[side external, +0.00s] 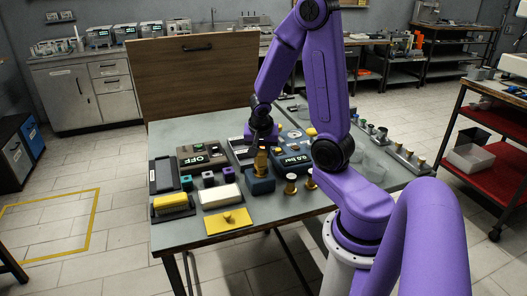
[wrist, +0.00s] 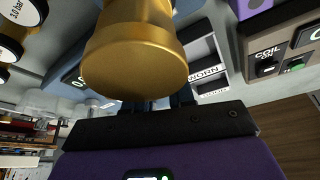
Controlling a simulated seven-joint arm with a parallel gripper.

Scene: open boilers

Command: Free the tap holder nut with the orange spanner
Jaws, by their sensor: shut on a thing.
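My gripper (side external: 262,146) points down over the middle of the table and is shut on a brass-coloured, round-ended piece (side external: 262,161). The piece fills the top centre of the wrist view (wrist: 136,62) and hides most of the fingers (wrist: 165,103). In the side view it is just above or in a dark blue block (side external: 260,186); I cannot tell whether they touch. I cannot make out an orange spanner or identify the tap holder nut in either view.
A blue unit reading 0.0 bar (side external: 297,160) stands close on the right, with brass pieces (side external: 290,184) in front. An OFF panel (side external: 203,155), a yellow block (side external: 173,203) and a yellow plate (side external: 228,221) lie left. A tray marked WORN (wrist: 206,62) is nearby.

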